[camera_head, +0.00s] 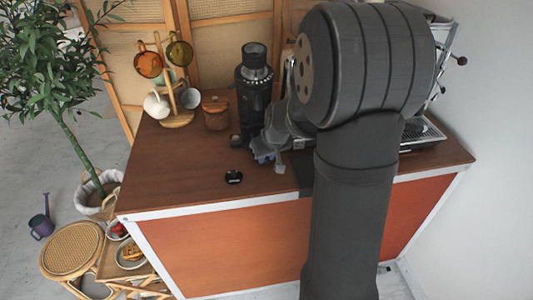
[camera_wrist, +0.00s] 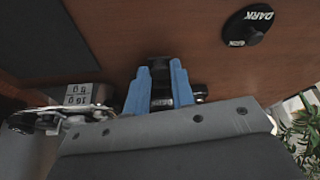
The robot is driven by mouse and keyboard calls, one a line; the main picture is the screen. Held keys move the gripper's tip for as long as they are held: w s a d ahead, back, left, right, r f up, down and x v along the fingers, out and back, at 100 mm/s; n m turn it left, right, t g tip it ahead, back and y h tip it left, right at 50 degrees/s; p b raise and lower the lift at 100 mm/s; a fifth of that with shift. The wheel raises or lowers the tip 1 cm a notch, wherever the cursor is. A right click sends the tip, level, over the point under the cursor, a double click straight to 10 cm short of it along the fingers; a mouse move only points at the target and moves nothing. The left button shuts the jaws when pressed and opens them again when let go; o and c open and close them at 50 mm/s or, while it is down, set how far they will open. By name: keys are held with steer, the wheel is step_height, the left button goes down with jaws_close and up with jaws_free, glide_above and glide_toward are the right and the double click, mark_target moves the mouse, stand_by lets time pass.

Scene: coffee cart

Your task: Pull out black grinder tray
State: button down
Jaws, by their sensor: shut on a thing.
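The black grinder (camera_head: 253,92) stands upright on the wooden counter, in the middle of the head view. My gripper (camera_head: 267,156) is low at the grinder's front right, with my arm coming in from the right. In the wrist view, my gripper's blue fingers (camera_wrist: 158,82) are closed on a small black part, which I take to be the black grinder tray (camera_wrist: 161,88). Only a little of the tray shows between the fingers. The grinder's lower right side is hidden behind my gripper in the head view. How far out the tray sits cannot be told.
A black disc marked "DARK" (camera_head: 234,177) lies on the counter (camera_head: 180,180) in front of the grinder. A wooden canister (camera_head: 215,113) and a cup stand (camera_head: 178,119) are to its left. The espresso machine (camera_head: 425,133) is at right, partly behind my arm. The counter's front left is clear.

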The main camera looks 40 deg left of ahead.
steer(key=c, duration=1.2)
jaws_free()
steer(key=shift+c, duration=0.2)
steer(key=shift+r, duration=0.1)
steer(key=v, duration=1.7)
steer(key=shift+d, duration=0.1)
steer(key=x, duration=1.7)
